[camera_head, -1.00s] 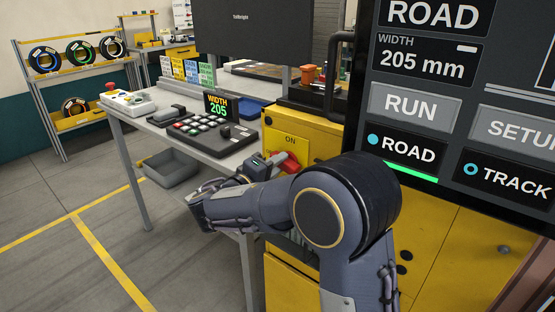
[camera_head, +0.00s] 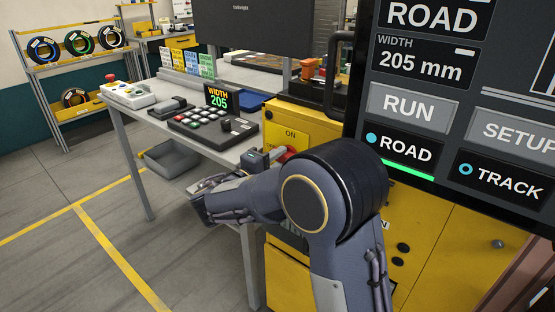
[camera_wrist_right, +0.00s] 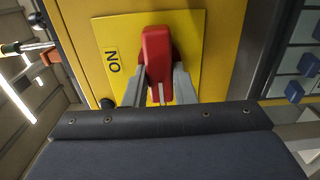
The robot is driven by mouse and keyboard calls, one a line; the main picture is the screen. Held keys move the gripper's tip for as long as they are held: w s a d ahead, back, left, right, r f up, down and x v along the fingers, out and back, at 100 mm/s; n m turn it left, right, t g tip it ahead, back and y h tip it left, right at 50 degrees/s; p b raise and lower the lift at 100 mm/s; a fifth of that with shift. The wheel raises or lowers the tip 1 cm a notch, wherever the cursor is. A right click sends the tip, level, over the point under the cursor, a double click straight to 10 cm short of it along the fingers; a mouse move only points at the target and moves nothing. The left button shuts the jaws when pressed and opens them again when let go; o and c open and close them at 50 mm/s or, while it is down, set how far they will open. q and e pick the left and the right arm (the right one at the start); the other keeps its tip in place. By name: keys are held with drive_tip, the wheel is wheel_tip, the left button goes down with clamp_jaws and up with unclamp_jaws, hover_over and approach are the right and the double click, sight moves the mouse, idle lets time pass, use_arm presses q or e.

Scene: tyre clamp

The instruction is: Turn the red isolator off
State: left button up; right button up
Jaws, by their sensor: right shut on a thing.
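The red isolator handle (camera_wrist_right: 157,58) sits on a yellow plate (camera_wrist_right: 192,22) in the right wrist view, with the word ON to its left. Its long side runs up and down in that view, not toward the word. My right gripper (camera_wrist_right: 158,88) is shut on the handle, one grey finger on each side. In the head view the handle (camera_head: 287,152) shows only in part behind my right gripper (camera_head: 272,157) and arm, below the ON label. My left gripper is not in view.
A large screen (camera_head: 420,100) stands close at right. A grey table (camera_head: 185,140) with a button console (camera_head: 213,127) lies left of the yellow cabinet (camera_head: 310,122). A grey bin (camera_head: 172,160) is on the floor. The floor at left is open.

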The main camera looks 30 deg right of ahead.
drive_tip(key=o, duration=1)
drive_tip(key=shift+a, duration=0.15)
drive_tip(key=v, duration=0.7)
drive_tip(key=shift+s+a, duration=0.15)
drive_tip(key=shift+a, duration=0.1)
drive_tip(key=shift+f, duration=0.1)
